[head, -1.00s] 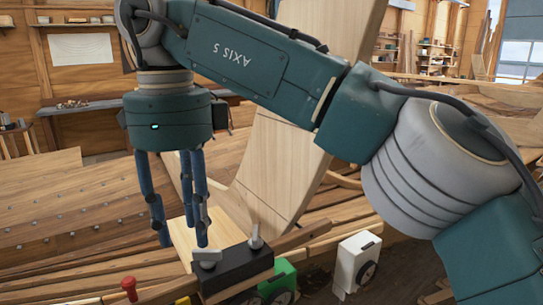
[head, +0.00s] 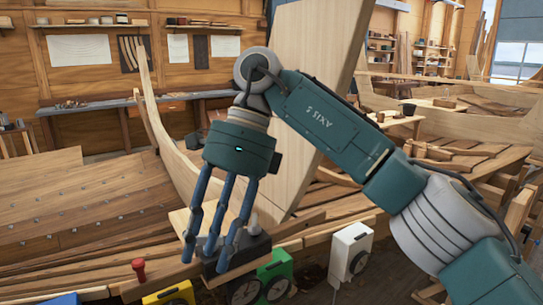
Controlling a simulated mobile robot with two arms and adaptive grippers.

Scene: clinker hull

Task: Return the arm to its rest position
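My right arm (head: 325,118) comes in from the right side of the head view and bends down at its wrist. Its teal gripper (head: 208,262) points down with blue fingers apart and nothing between them. The fingers hang in front of a black box (head: 256,250) with grey knobs on top and hide part of it. I cannot tell whether the fingertips touch the box. My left gripper is not in view.
A green box (head: 277,266), a white box (head: 352,250) and a yellow box (head: 170,294) with round dials stand near the black one. A red peg (head: 139,268) stands to the left. Hull planks (head: 80,215) spread at left; a tall pale board (head: 310,60) rises behind my arm.

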